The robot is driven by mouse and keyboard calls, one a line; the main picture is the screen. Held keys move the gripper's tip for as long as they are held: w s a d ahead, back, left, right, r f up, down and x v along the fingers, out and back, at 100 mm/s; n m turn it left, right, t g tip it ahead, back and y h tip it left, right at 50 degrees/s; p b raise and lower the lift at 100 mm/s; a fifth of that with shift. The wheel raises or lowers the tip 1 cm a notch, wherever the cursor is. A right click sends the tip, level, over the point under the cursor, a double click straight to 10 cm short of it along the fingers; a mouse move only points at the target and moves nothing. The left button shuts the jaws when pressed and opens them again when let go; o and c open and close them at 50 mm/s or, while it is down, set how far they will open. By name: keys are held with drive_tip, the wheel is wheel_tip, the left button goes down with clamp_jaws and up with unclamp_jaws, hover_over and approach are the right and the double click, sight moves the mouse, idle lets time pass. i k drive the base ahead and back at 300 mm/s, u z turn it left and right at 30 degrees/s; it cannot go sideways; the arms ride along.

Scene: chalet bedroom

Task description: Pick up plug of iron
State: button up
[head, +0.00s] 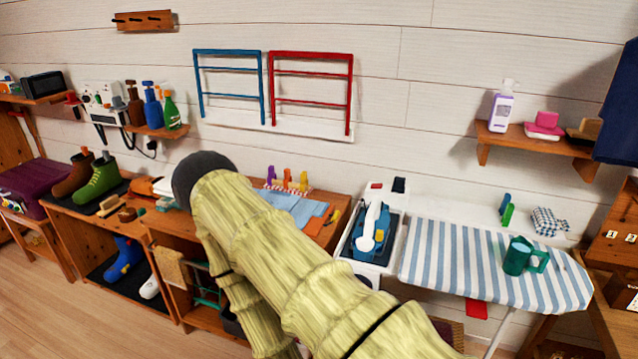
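A blue and white iron (371,232) sits on a dark rest at the left end of the ironing board (470,265), which has a blue and white striped cover. I cannot make out its plug for certain. A small black block (399,185) and a small red piece (376,186) lie just behind the iron; I cannot tell whether either is the plug. A dark plug-like piece (152,146) hangs on the wall below the left shelf, its cord unclear. My pale, ribbed arm crosses the middle of the view and hides part of the workbench. My gripper is not in view.
The wooden bench (130,215) at left holds boots and brushes. Wall shelves (535,142) carry bottles and soaps. Floor (60,300) is clear at lower left.

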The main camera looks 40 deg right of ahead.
sight(397, 186)
drive_tip(key=u, duration=0.25)
drive_tip(key=i, duration=0.5)
drive_tip(key=z, duration=1.45)
